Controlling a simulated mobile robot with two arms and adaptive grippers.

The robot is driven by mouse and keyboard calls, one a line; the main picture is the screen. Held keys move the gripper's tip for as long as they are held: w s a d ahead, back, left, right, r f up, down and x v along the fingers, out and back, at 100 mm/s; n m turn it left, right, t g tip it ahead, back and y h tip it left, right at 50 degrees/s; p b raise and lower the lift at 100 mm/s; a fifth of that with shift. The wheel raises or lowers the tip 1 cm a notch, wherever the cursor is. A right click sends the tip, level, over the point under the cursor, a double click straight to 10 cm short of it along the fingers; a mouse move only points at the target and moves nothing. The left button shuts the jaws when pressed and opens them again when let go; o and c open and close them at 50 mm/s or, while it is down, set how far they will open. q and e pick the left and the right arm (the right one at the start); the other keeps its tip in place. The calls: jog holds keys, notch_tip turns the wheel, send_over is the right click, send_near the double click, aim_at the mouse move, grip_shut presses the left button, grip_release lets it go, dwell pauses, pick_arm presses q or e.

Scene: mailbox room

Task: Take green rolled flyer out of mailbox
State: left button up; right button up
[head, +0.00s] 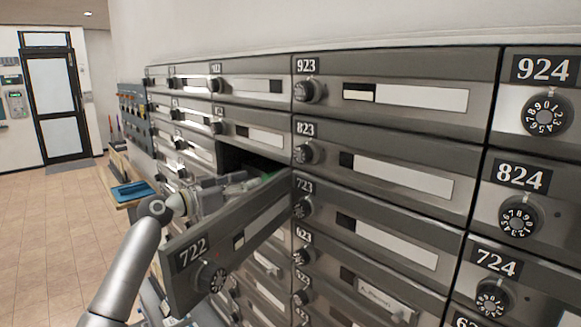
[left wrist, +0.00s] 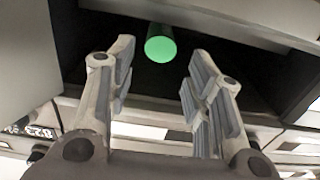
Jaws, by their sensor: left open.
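The green rolled flyer (left wrist: 160,44) lies inside a dark open mailbox, its round end facing out in the left wrist view. A bit of the flyer's green (head: 251,183) shows in the head view behind my gripper. The mailbox door 722 (head: 222,252) stands swung open. My left gripper (head: 236,186) is at the mailbox opening, behind the open door. In the left wrist view the gripper (left wrist: 160,68) is open, with its fingers on either side of the flyer's end and apart from it. My right gripper is not in view.
Closed mailboxes with dials surround the opening, such as 823 (head: 400,165) and 723 (head: 385,232). The open door juts out beside my left arm. A wooden ledge with a blue item (head: 132,192) stands at the left. The tiled floor (head: 45,230) is clear.

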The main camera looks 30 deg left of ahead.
aim_at(266, 177)
pick_arm(q)
jog(key=shift+r+p+x, duration=0.2)
jog(key=shift+p+x, duration=0.35)
jog(key=shift+x, duration=0.55)
jog(key=x, duration=0.1)
jog(key=b+x, duration=0.1)
jog(key=x, duration=0.1)
jog(key=shift+w+d+f, duration=0.1)
jog(key=shift+w+f, duration=0.15)
jog(key=shift+w, duration=0.05)
jog(key=shift+w+d, duration=0.2)
jog(key=shift+w, duration=0.3)
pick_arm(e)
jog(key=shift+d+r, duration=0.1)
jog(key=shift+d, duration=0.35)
pick_arm(q)
jog(key=c, duration=0.9)
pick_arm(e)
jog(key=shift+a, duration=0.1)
pick_arm(q)
jog(key=shift+r, duration=0.1)
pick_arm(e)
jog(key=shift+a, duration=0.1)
pick_arm(q)
jog(key=shift+r+b, duration=0.25)
jog(key=shift+b, duration=0.15)
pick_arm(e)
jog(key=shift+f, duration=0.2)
